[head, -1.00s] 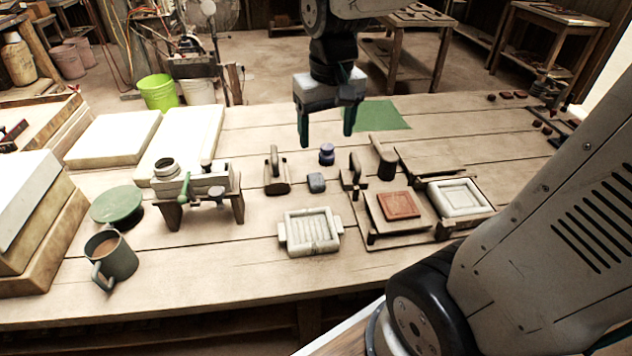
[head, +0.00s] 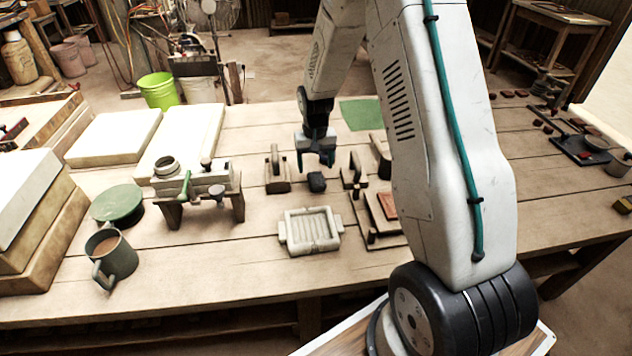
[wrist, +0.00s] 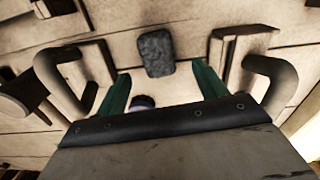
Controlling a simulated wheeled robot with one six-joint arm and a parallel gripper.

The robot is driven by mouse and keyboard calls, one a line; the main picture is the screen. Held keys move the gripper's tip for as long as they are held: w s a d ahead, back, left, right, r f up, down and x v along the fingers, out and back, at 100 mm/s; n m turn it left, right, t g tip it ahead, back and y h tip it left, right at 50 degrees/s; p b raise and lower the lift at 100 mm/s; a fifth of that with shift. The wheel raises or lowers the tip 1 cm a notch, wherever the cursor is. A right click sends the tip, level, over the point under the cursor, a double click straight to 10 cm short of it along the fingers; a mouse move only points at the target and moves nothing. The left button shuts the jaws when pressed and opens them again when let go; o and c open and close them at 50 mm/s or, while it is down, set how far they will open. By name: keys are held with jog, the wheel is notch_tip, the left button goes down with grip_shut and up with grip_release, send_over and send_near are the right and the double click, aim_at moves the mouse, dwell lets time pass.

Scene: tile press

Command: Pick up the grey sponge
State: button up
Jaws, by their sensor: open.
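The grey sponge (head: 317,182) is a small dark grey block lying on the wooden table; in the wrist view it (wrist: 156,53) lies flat just beyond my fingertips, centred between them. My gripper (head: 316,162) has green fingers and points down, just above and slightly behind the sponge in the head view. In the wrist view its fingers (wrist: 162,76) are spread apart with nothing held. Whether the fingertips are level with the sponge cannot be told.
A wooden tool with a handle (head: 276,172) stands close left of the sponge, and a dark bracket-like tool (head: 354,172) close right. A pale ribbed mould (head: 311,231) lies in front.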

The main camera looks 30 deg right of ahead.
aim_at(316, 177)
notch_tip(316, 177, down, 6)
jog(key=shift+s+d+r, duration=0.1)
jog(key=shift+s, duration=0.05)
jog(key=c, duration=1.1)
